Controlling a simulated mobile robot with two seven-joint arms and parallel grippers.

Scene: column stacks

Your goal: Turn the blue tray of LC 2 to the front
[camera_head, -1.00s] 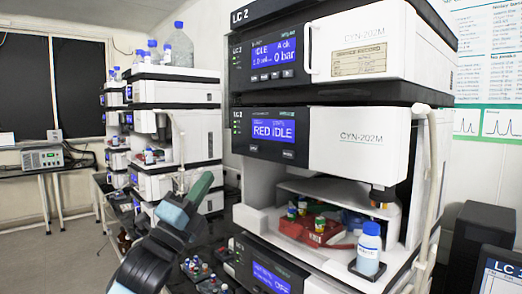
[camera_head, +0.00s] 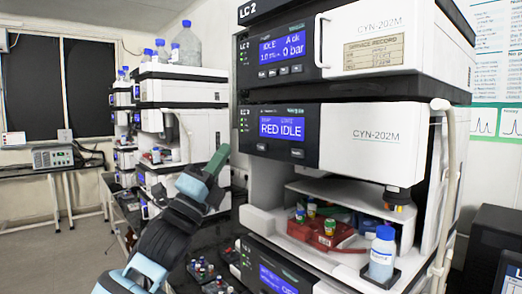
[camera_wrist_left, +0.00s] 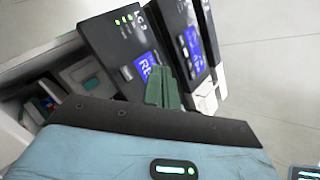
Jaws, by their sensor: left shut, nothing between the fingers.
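The LC 2 stack fills the middle and right of the head view. In its open bay, the red tray (camera_head: 328,238) with several small vials is at the front. The blue tray (camera_head: 369,225) is behind it to the right, partly hidden by the red tray and a bottle. The module display above the bay (camera_head: 282,128) reads "RED IDLE". My left gripper (camera_head: 217,161) has its green fingers shut and empty, left of the stack and apart from the bay. Its fingers (camera_wrist_left: 163,88) also show in the left wrist view, in front of the LC 2 panel. My right gripper is not in view.
A blue-capped bottle (camera_head: 382,254) stands at the bay's front right, near a pale tube (camera_head: 447,190). Several small vials (camera_head: 202,272) stand on the bench below my left arm. Another instrument stack (camera_head: 182,92) stands behind at left.

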